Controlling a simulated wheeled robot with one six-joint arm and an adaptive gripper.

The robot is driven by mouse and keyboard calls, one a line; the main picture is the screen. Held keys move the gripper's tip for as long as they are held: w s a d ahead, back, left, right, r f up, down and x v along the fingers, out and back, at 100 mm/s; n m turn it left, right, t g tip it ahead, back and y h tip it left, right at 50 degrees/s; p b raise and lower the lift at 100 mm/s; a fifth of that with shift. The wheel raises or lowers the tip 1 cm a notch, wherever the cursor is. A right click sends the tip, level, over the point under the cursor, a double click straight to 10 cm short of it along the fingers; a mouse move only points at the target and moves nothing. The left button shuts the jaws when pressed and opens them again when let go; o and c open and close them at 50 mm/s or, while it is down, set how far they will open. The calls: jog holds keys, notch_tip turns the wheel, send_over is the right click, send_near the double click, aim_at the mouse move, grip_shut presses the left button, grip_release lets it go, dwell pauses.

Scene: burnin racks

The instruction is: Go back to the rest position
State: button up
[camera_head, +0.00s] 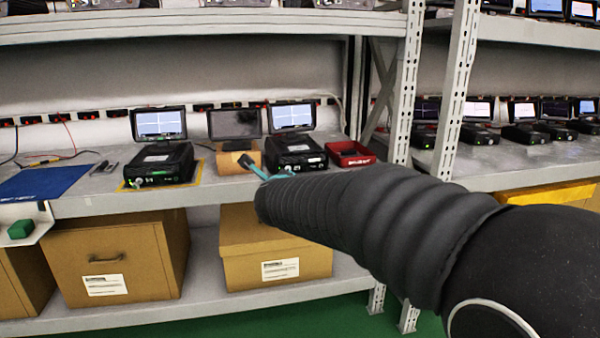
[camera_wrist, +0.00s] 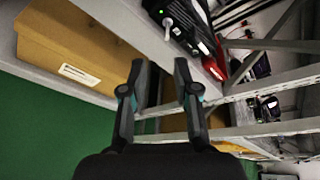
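My gripper (camera_wrist: 162,78) shows in the wrist view with its two dark fingers apart and nothing between them. In the head view my black-sleeved arm reaches in from the lower right to the shelf front.
A second device (camera_head: 160,155) sits inside a yellow outline at left, near a blue mat (camera_head: 42,183). Cardboard boxes (camera_head: 118,255) fill the lower shelf. Perforated rack posts (camera_head: 455,85) stand near my arm.

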jog(key=s+a+f+n+g+y, duration=0.45)
jog(key=s+a+f+n, duration=0.2)
jog(key=n, duration=0.55)
jog(key=s+d+f+n+g+y+p, duration=0.1)
jog(key=s+d+n+g+p, duration=0.15)
jog(key=s+n, duration=0.4)
jog(key=s+d+n+g+h+p, duration=0.4)
jog(key=s+d+n, duration=0.4)
jog(key=s+d, duration=1.05)
jog(key=s+d+r+m+t+h+p, duration=0.1)
jog(key=s+d+r+p, duration=0.3)
jog(key=d, duration=0.5)
notch_tip(320, 180, up, 2)
jog(key=shift+s+d+r+m+t+h, duration=0.15)
jog(key=shift+s+m+t+h, duration=0.25)
jog(key=shift+s+h, duration=0.45)
